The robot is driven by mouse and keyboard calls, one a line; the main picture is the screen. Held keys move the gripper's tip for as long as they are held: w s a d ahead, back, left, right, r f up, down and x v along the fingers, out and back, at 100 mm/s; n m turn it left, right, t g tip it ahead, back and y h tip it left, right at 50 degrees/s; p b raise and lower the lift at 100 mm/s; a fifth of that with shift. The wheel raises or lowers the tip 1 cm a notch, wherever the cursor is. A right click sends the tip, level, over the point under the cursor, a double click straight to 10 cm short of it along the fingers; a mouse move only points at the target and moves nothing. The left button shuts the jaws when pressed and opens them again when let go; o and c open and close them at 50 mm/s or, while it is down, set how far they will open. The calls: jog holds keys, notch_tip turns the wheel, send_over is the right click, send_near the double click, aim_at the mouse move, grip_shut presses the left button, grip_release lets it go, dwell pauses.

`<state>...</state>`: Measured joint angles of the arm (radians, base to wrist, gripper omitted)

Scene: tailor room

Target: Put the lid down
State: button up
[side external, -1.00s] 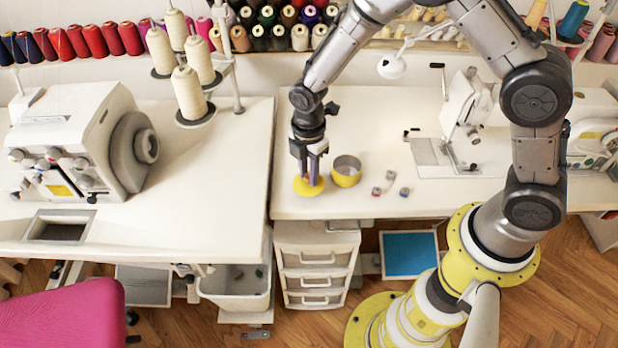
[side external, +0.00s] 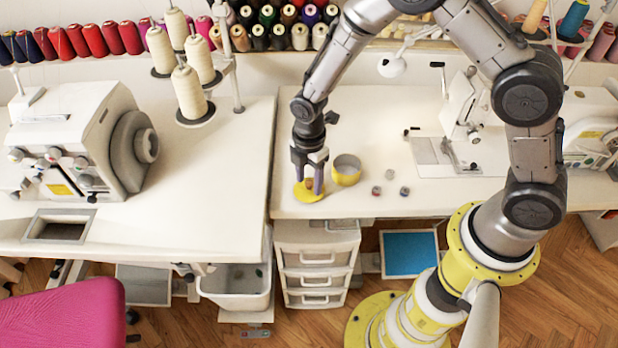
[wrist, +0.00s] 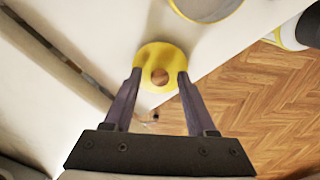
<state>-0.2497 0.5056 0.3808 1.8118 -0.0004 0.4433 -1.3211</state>
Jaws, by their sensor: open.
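The yellow round lid (side external: 303,196) with a brown knob lies near the front left corner of the right-hand table, by its edge. In the wrist view the lid (wrist: 147,57) sits between and just beyond my fingertips, its knob (wrist: 160,77) midway between them. My gripper (side external: 308,190) points down over the lid; its fingers (wrist: 155,78) are spread apart with nothing between them but the knob. The yellow-banded round tin (side external: 346,177) stands open just to the right of the lid, and part of it (wrist: 203,8) shows at the top of the wrist view.
Several small spools (side external: 390,190) lie right of the tin. A sewing machine (side external: 465,115) stands farther right. A gap separates this table (side external: 440,203) from the left table (side external: 215,215). Thread cones (side external: 190,90) stand on the left table.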

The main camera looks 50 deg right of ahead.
notch_tip(320, 180, up, 12)
notch_tip(320, 180, up, 8)
jog(key=m+t, duration=0.1)
jog(key=m, duration=0.3)
send_over(309, 182)
jog(key=s+d, duration=0.3)
jog(key=s, duration=0.1)
jog(key=s+d+r+m+t, duration=0.2)
jog(key=s+d+r+m, duration=0.1)
jog(key=s+m, duration=0.4)
jog(key=s+d+r+m+t, duration=0.2)
jog(key=s+d+r+m, duration=0.2)
jog(key=s+m, duration=0.3)
jog(key=s+r, duration=0.1)
jog(key=s, duration=0.3)
jog(key=shift+s+r+t, duration=0.25)
jog(key=shift+r+t, duration=0.05)
